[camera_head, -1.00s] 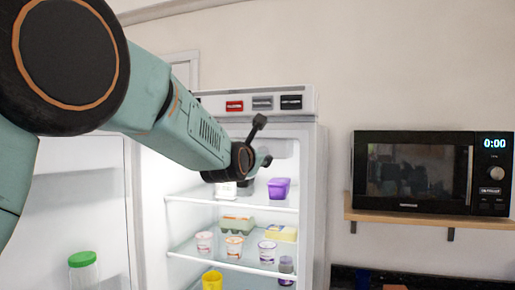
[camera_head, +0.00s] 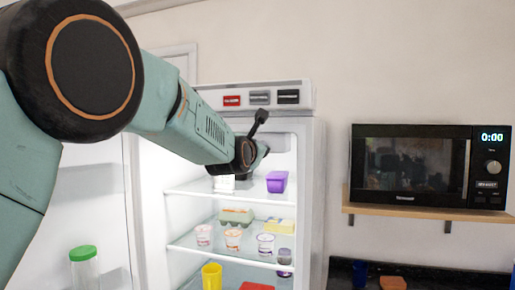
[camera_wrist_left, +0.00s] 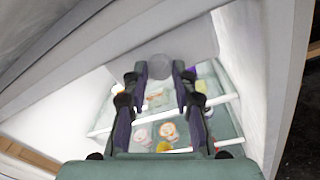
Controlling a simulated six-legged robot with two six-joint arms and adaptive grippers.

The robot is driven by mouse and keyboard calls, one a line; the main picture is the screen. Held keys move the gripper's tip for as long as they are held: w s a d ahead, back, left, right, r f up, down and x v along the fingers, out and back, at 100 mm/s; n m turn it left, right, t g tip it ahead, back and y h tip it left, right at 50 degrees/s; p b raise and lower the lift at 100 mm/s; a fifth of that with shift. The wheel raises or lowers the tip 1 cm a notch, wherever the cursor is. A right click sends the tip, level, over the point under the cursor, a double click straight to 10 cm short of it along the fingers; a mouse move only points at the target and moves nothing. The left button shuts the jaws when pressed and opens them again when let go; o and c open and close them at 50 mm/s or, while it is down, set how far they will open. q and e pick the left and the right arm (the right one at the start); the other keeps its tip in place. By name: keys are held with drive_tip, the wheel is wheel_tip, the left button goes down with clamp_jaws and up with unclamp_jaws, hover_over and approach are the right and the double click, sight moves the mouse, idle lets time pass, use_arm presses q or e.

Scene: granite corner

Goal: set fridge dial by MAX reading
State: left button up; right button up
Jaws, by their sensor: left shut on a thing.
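The white fridge (camera_head: 317,200) stands open, its door swung out to the left. My left arm reaches into its upper compartment. In the wrist view a pale grey round dial (camera_wrist_left: 160,66) sits at the fridge's inner top, between the fingertips of my left gripper (camera_wrist_left: 160,74). The gripper is shut on this dial. In the head view the left gripper (camera_head: 263,150) is mostly hidden behind its own wrist, and the dial is hidden there. No marking on the dial is readable. My right gripper is in neither view.
Shelves hold a purple tub (camera_head: 277,181), an egg carton (camera_head: 236,216), several small cups and a yellow cup (camera_head: 212,276). Red, grey and black labels sit on the fridge's top front. A microwave (camera_head: 410,165) stands on a wooden shelf (camera_head: 430,212) at right. A green-lidded jar (camera_head: 84,268) is in the door.

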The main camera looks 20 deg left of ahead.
use_arm(q)
drive_tip(key=shift+f, duration=0.1)
clamp_jaws()
drive_tip(key=shift+a+f+m+t+h+b, duration=0.1)
drive_tip(key=shift+m+h+b, duration=0.45)
drive_tip(key=shift+m, duration=3.65)
drive_tip(key=shift+f+m+t+h+b, duration=0.15)
drive_tip(key=shift+m+b, duration=0.85)
drive_tip(key=shift+m, duration=3.2)
drive_tip(key=shift+a+r+m+t+h+b, duration=0.1)
drive_tip(key=shift+m+h+b, duration=0.5)
drive_tip(key=shift+m, duration=3.6)
